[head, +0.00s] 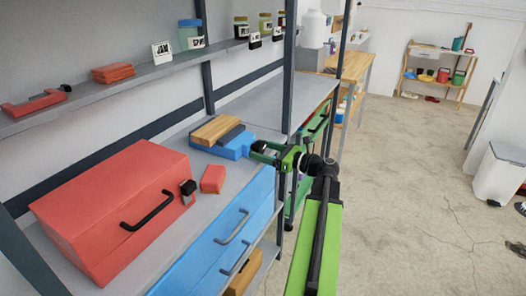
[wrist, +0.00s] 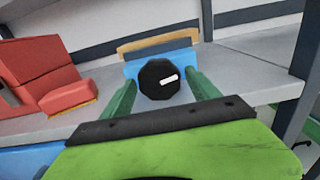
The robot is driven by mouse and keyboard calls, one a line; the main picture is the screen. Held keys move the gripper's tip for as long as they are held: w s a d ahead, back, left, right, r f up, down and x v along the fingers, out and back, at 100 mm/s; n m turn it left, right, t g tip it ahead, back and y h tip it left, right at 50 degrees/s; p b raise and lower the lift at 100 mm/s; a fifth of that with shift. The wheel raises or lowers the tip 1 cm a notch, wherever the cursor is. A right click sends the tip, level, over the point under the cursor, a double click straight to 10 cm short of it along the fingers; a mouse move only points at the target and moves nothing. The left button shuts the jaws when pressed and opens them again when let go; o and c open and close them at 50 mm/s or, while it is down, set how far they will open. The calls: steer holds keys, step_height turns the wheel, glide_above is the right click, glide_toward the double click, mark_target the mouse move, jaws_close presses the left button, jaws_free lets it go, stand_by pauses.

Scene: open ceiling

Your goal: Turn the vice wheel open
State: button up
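The vice (head: 236,146) is blue with wooden jaw pieces on top, and it sits at the edge of the grey workbench. In the wrist view the vice (wrist: 131,68) is straight ahead. Its wheel (wrist: 158,79) is a black, many-sided disc with a white bar mark slanting slightly up to the right. My gripper (head: 261,149) reaches in at the vice's right side. Its two green fingers stand apart, one on each side of the wheel, with a visible gap to it. Nothing is held. In the head view the wheel is mostly hidden by the fingers.
A red toolbox (head: 120,208) and a small red block (head: 213,179) are on the bench left of the vice. A dark shelf post (head: 288,70) rises behind my gripper. Blue drawers (head: 232,225) are below. The bench right of the vice is clear.

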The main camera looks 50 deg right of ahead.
steer(key=c, duration=1.2)
steer(key=shift+n, duration=1.6)
steer(key=o, duration=1.4)
steer(key=v, duration=1.7)
steer(key=shift+s, duration=0.2)
